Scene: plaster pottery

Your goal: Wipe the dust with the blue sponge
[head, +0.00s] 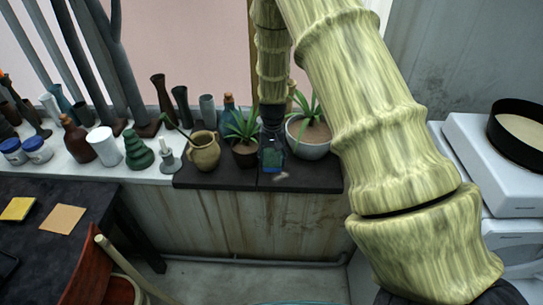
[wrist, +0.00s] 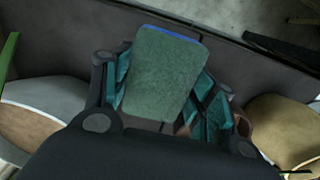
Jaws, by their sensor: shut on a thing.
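My gripper (head: 271,152) points down over the dark slab on the ledge. It is shut on the blue sponge (wrist: 165,72), which shows a green face and a thin blue edge in the wrist view, between the teal finger pads of my gripper (wrist: 165,90). In the head view the sponge (head: 271,160) is a small blue-green shape at the fingertips. A small pale patch (head: 281,176), which looks like the dust, lies just below and right of it near the slab's front edge. I cannot tell whether the sponge touches the slab.
A potted plant in a dark pot (head: 245,156) and a tan jug (head: 206,154) stand left of my gripper. A white bowl with a plant (head: 315,150) stands close on the right. Several vases line the back. The front strip of the dark slab (head: 225,183) is clear.

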